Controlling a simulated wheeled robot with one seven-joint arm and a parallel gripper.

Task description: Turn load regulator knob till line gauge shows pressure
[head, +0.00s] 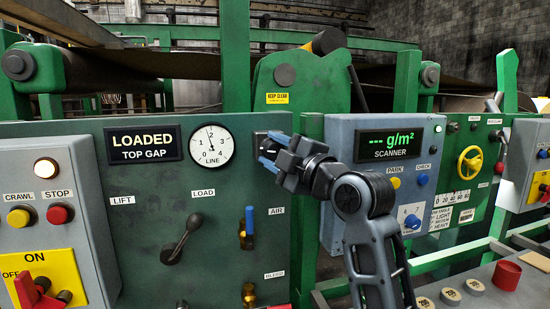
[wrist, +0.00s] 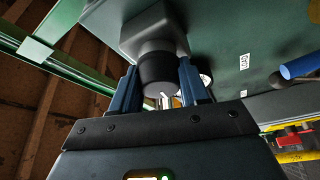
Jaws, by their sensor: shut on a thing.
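The load regulator knob (wrist: 158,72) is a dark round knob on a grey square base, in the middle of the wrist view. My gripper (wrist: 158,90) has its blue fingers on either side of it and is shut on it. In the head view my gripper (head: 268,148) reaches the green panel right of the gauge and hides the knob. The white line gauge (head: 212,145) has its needle pointing nearly straight up, close to the 2. The black display (head: 144,143) left of it reads LOADED, TOP GAP.
Below the gauge are the load lever (head: 181,239) and the blue-handled air valve (head: 247,228). A grey scanner box (head: 340,140) stands close behind my arm on the right. A grey control box (head: 45,215) with coloured buttons is at the left.

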